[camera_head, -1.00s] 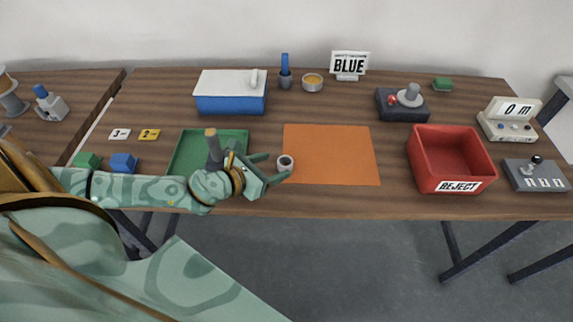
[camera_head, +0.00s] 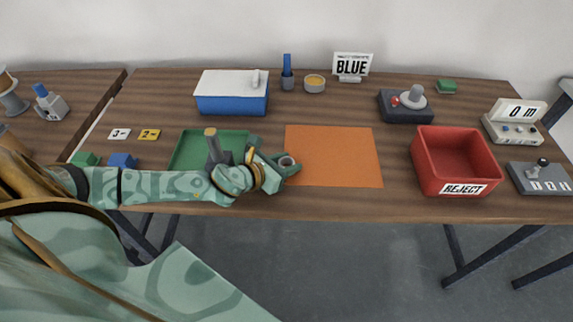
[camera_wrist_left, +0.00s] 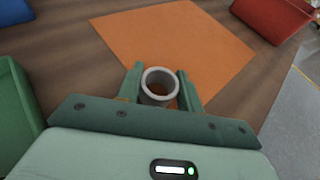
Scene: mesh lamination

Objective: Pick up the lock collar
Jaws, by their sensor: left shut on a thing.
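The lock collar (camera_head: 287,161) is a small light-grey ring with a dark hollow middle. It is at the left edge of the orange mat (camera_head: 335,157) in the head view. In the left wrist view the collar (camera_wrist_left: 160,84) stands upright between the two green fingers. My left gripper (camera_head: 287,167) is shut on it, one finger on each side. I cannot tell whether the collar is off the table. My right gripper is not in view.
A green tray (camera_head: 183,153) lies behind and under my left forearm. A red reject bin (camera_head: 432,171) stands to the right, with a joystick box (camera_head: 402,108) behind it. A blue box with a white lid (camera_head: 232,103) stands at the back left. The orange mat is otherwise clear.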

